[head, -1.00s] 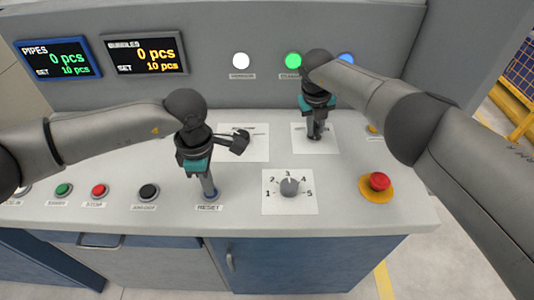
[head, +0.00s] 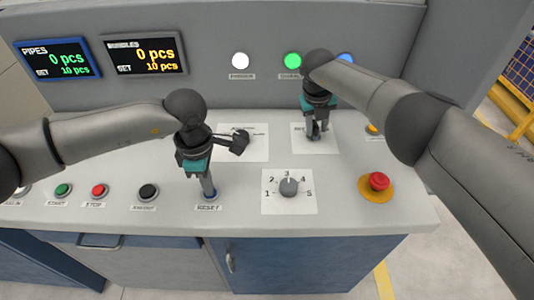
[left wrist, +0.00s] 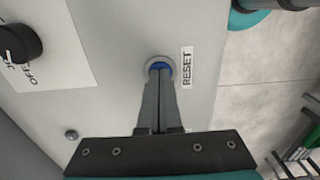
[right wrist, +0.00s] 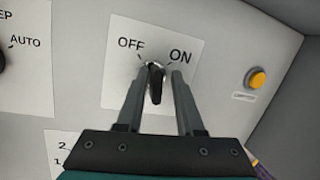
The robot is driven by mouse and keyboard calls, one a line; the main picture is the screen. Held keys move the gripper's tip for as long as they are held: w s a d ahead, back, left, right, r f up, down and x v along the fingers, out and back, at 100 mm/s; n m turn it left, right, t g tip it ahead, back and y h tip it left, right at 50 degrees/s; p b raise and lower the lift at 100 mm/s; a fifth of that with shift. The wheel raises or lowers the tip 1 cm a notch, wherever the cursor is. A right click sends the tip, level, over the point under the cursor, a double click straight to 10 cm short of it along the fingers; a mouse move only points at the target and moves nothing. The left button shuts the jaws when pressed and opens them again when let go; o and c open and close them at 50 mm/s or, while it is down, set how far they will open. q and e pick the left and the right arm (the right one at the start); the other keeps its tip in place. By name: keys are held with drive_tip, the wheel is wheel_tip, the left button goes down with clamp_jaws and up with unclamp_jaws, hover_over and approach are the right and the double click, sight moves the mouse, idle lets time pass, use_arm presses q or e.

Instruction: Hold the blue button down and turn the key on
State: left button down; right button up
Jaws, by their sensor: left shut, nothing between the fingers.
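The blue button (left wrist: 160,66), labelled RESET, shows in the left wrist view around the tips of my left gripper (left wrist: 159,78). My left gripper (head: 211,196) is shut, pointing down, with its tips on the button and most of the button hidden. The black key (right wrist: 156,88) sits in its switch on a white plate (right wrist: 118,90) marked OFF and ON. It stands roughly upright in the right wrist view, between the two marks. My right gripper (right wrist: 157,78) is open, with one finger on each side of the key and gaps visible. In the head view the right gripper (head: 314,136) hides the key.
A numbered dial (head: 289,187) stands in front of the key plate. A red emergency button (head: 379,181) is at the right, and a yellow button (right wrist: 257,78) is right of the key. Another selector knob (left wrist: 20,43) is near the left gripper. Green, red and black buttons line the left front.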

sight(316, 123)
use_arm(q)
drive_tip(key=shift+s+d+f, duration=0.15)
drive_tip(key=shift+s+f, duration=0.15)
drive_tip(key=shift+f, duration=0.05)
use_arm(e)
drive_tip(key=shift+s+a+f, duration=0.15)
drive_tip(key=shift+s+a, duration=0.05)
drive_tip(key=shift+a, duration=0.3)
drive_tip(key=shift+w+r, duration=0.1)
drive_tip(key=shift+r, duration=0.2)
drive_tip(key=shift+d+r, duration=0.15)
drive_tip(key=shift+r, duration=1.5)
drive_tip(key=shift+d+r, duration=0.15)
drive_tip(key=shift+r, duration=1.45)
drive_tip(key=shift+w, duration=0.15)
use_arm(q)
wheel_tip(316, 123, up, 10)
drive_tip(key=shift+w+r, duration=0.25)
drive_tip(key=shift+w, duration=0.05)
use_arm(e)
drive_tip(key=shift+f, duration=0.1)
